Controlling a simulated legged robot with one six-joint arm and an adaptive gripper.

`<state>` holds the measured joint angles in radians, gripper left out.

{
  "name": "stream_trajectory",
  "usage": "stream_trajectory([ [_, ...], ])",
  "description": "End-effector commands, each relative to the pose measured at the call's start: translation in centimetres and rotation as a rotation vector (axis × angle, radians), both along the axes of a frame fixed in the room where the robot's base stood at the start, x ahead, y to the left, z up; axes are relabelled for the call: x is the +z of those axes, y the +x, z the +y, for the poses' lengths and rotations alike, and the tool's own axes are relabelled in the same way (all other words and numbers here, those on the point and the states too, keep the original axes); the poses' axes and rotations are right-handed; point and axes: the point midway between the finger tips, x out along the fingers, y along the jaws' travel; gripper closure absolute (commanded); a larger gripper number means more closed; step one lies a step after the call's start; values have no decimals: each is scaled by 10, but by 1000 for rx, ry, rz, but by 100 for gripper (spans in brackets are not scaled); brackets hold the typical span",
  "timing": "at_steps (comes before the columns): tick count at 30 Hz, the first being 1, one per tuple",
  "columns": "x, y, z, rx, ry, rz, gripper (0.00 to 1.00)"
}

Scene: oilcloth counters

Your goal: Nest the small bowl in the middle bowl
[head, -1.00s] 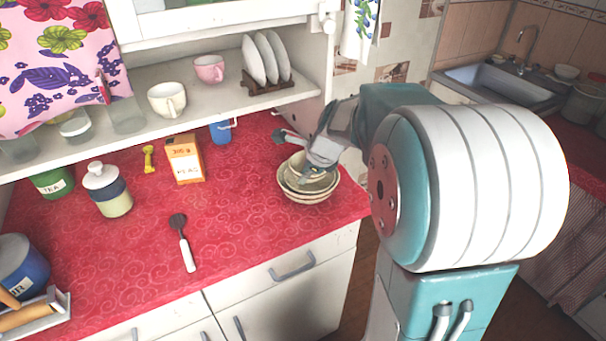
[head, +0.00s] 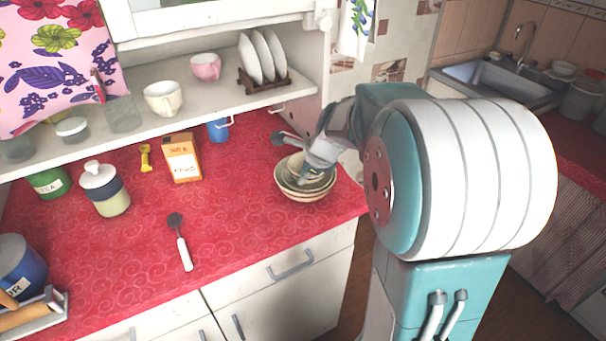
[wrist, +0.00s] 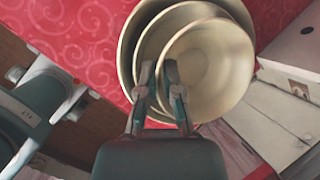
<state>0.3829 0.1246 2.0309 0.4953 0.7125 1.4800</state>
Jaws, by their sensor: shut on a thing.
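The small bowl (wrist: 208,68) is cream-coloured and shows in the wrist view inside the outline of the middle bowl (wrist: 149,44), off-centre to the lower right. The middle bowl sits in the large bowl (wrist: 128,35). In the head view the small bowl (head: 297,164) is at the top of the stack, partly hidden by my gripper (head: 312,172). My gripper, also in the wrist view (wrist: 159,72), is shut on the small bowl's near rim. I cannot tell whether the small bowl's base touches the middle bowl.
The bowls stand near the right end of the red counter (head: 240,225). A shelf (head: 130,118) with cups and a plate rack (head: 263,80) overhangs the back.

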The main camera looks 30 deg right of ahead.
Motion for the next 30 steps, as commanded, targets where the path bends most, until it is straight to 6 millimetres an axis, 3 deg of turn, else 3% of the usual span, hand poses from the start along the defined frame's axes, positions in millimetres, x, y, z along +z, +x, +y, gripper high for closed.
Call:
stream_trajectory([
  [30,-11,0,2,0,0,-1,100],
])
